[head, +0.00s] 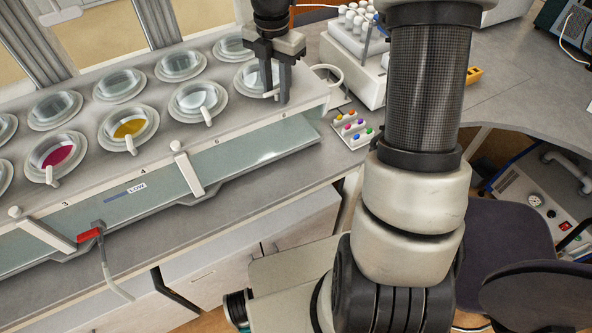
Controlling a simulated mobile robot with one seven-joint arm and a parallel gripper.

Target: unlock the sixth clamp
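A long pale bath unit (230,131) holds two rows of round glass dishes, each front dish having a small white clamp lever. The front-row dish at the right end (243,80) is partly hidden by my gripper (277,98), which points down over its right side. A pale piece of that dish's clamp (270,95) shows at the fingertips. A gap shows between the fingers, but I cannot tell whether they touch or grip the lever. Other front dishes are a clear one (196,98), a yellow one (130,127) and a magenta one (57,155), with levers toward the front.
A small block with coloured buttons (352,130) and a white rack of vials (356,45) stand right of the unit. A white ring (327,78) is close right of my gripper. A red-ended hose (90,235) hangs at the front.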

